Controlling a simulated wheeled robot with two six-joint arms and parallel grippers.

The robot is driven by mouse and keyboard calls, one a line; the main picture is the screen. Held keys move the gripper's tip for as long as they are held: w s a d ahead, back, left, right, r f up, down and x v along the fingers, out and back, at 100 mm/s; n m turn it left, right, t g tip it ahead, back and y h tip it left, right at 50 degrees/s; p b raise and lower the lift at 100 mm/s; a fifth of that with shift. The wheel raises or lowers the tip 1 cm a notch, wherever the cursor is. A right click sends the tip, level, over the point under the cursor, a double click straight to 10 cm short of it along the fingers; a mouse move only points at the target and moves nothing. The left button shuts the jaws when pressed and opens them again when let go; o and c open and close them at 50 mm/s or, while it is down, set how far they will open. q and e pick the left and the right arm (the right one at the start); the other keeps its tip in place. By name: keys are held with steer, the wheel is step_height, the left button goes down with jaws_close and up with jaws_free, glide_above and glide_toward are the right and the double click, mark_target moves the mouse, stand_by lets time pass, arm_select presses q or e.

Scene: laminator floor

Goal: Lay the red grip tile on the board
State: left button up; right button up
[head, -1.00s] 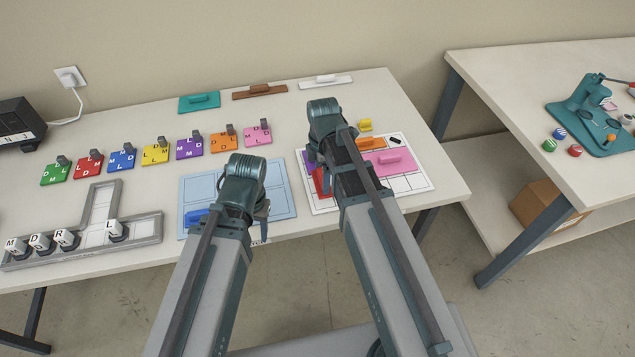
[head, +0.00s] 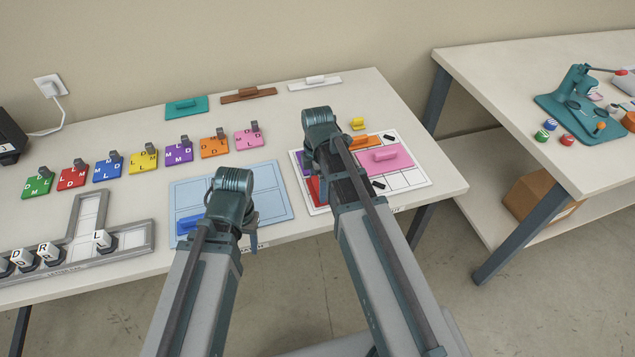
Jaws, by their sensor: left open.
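The white board (head: 416,176) lies at the right of the table, marked with dark lines. A red tile (head: 313,189) shows at its left side, partly behind my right arm; its grip is hidden. An orange tile (head: 363,141), a pink tile (head: 390,159) and a partly hidden purple tile (head: 301,160) also lie on the board. My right gripper (head: 326,184) is over the board's left part, its fingers mostly hidden by its own wrist. My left gripper (head: 248,236) is open, over the right front part of the light blue mat (head: 274,202).
A blue grip piece (head: 188,223) is on the mat beside my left arm.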

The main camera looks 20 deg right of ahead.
steer(key=shift+r, duration=0.15)
step_height(320, 180, up, 12)
steer(key=p, duration=1.2)
steer(key=s+a+m+h, duration=0.1)
steer(key=s+a+m, duration=0.9)
steer(key=s+m, duration=0.4)
steer(key=shift+s+a+m, duration=0.15)
steer(key=shift+a+m, duration=0.1)
steer(key=shift+m, duration=0.05)
steer(key=shift+r, duration=0.1)
steer(key=shift+c, duration=0.2)
